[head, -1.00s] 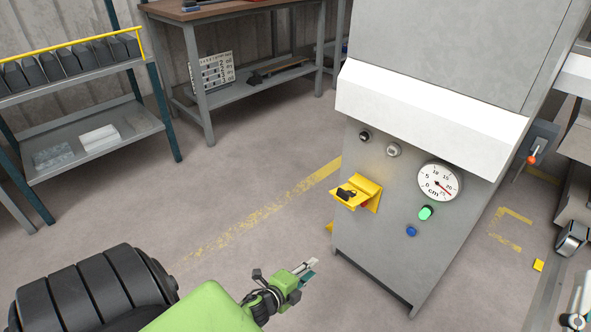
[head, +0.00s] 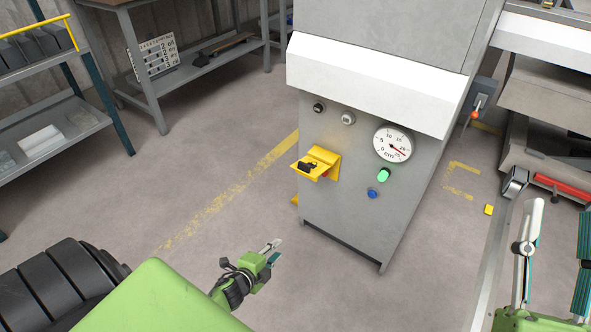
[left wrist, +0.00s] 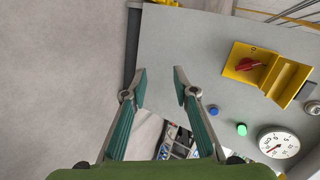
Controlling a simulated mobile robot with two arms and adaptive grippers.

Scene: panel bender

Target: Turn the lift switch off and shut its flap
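The yellow switch housing (head: 329,158) is on the front of the grey machine, with its flap (head: 313,168) standing out from the panel, open. A black piece shows on the flap. In the left wrist view the red switch (left wrist: 248,65) shows clearly against the yellow housing (left wrist: 270,78). My left gripper (head: 273,250) is open and empty, below and left of the housing, apart from it. Its fingers (left wrist: 159,78) point at the lower panel. My right gripper (head: 556,235) is open and empty at lower right.
A round cm dial (head: 393,143), a green button (head: 383,175) and a blue button (head: 372,193) sit right of the switch. Two small knobs are above it. A shelf (head: 50,135) and a workbench (head: 150,85) stand left. Floor before the machine is clear.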

